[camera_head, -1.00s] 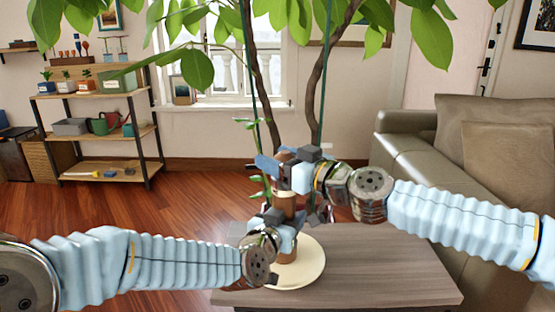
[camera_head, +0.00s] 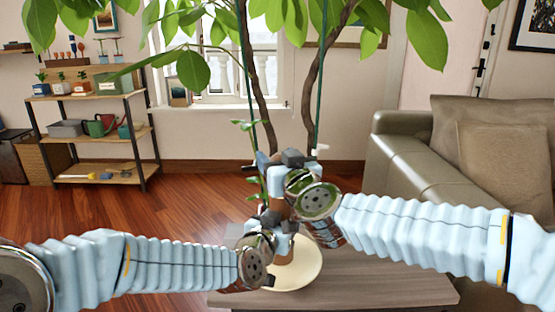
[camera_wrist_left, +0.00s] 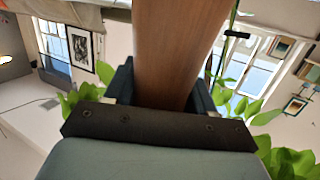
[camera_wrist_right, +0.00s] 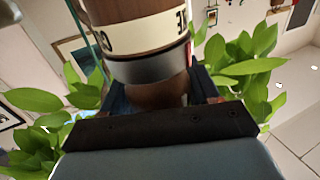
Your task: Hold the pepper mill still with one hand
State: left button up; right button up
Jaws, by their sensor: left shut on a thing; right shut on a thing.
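The pepper mill is mostly hidden behind my grippers in the head view. In the left wrist view its smooth brown wooden body (camera_wrist_left: 180,45) runs between the jaws. My left gripper (camera_head: 281,240) is shut on the mill's lower body, just above the plate. My right gripper (camera_head: 284,178) is shut on the mill higher up, directly above the left one. The mill looks about upright; its foot is hard to see.
A round cream plate (camera_head: 305,272) lies under the grippers on a grey wooden table (camera_head: 400,285). A leafy plant (camera_head: 262,95) stands close behind. A sofa (camera_head: 415,160) is at the right and a shelf (camera_head: 105,137) at the back left. The table's right part is clear.

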jog(key=shift+f, duration=0.2)
jog(key=o, duration=1)
jog(key=shift+r, duration=0.1)
jog(key=v, duration=1.2)
jog(key=shift+c, duration=0.2)
